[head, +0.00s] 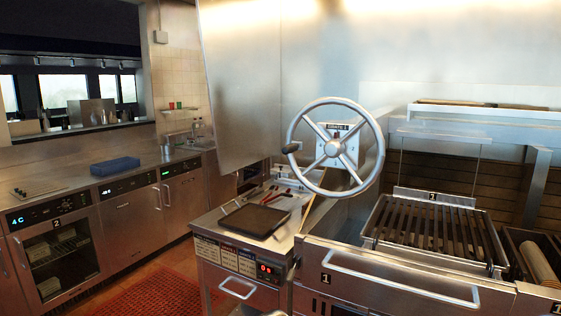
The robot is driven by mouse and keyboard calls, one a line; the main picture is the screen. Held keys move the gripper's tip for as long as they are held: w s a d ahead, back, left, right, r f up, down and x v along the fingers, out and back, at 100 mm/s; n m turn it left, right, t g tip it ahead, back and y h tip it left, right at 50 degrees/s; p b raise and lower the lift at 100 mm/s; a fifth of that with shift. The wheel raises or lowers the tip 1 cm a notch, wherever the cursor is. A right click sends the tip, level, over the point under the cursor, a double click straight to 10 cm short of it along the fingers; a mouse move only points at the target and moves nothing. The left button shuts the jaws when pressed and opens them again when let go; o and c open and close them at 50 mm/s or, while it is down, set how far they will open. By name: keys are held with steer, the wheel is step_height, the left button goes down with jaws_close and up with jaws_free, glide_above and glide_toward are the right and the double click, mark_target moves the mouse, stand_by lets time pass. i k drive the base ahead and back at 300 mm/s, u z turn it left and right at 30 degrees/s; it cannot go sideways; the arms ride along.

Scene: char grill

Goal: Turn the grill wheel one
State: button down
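The grill wheel (376,146) is a large silver handwheel with several spokes and a round hub. It stands upright in the middle of the head view, in front of a plate with small markings. The grill grate (432,226), with dark bars in a metal frame and a "1" label, lies to the right of and below the wheel. My gripper is not in view, and nothing is seen touching the wheel.
A dark tray (254,220) sits on the side counter below the wheel's left. A long front handle (400,282) runs along the grill's front. A blue folded item (115,166) lies on the left counter. A red mat (150,296) covers floor at lower left.

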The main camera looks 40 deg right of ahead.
mark_target(333, 148)
steer(key=i, duration=1)
